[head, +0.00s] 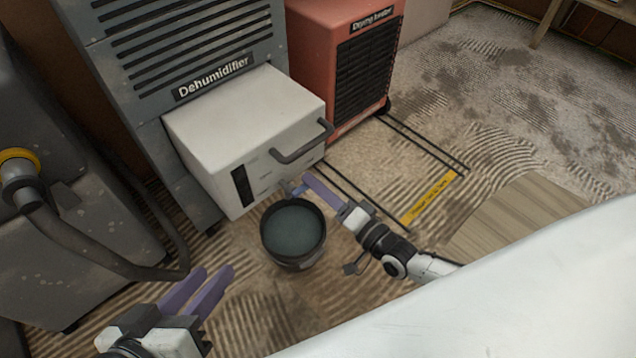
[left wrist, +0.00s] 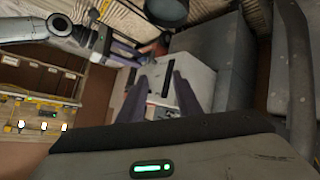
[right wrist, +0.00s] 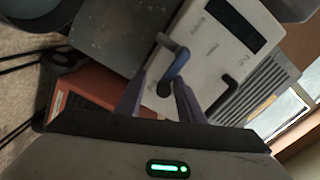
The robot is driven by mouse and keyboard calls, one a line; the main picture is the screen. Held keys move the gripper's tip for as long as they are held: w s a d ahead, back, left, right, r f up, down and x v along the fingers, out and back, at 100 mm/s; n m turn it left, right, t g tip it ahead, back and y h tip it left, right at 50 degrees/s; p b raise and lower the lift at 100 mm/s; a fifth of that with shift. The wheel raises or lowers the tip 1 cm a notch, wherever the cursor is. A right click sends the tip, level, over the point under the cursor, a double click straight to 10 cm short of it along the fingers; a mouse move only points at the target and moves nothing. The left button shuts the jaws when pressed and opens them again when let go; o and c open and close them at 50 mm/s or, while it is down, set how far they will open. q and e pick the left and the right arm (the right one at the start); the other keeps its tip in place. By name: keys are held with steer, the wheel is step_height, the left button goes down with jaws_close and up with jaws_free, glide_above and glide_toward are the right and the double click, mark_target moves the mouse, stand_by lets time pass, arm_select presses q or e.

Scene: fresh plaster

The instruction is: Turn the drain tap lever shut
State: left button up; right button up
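The white tank (head: 245,130) of the dehumidifier has a small drain tap low on its front. The tap's blue lever (right wrist: 177,65) shows in the right wrist view, slanting across the tank's front; in the head view it is small and partly hidden by my right gripper (head: 306,184). My right gripper's fingers are apart, with the lever at or just beyond their tips; contact cannot be told. A dark bucket (head: 267,239) with greyish liquid stands below the tap. My left gripper (head: 214,270) is open and empty, low at the left of the bucket.
The grey dehumidifier (head: 190,40) stands behind the tank, and a red drying heater (head: 320,50) to its right. The tank's grey handle (head: 303,145) juts out above the tap. A hose (head: 100,258) curves across the left. Patterned floor at the right is mostly clear.

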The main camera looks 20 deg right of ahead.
steer(key=shift+a+r, duration=0.1)
steer(key=shift+r, duration=0.05)
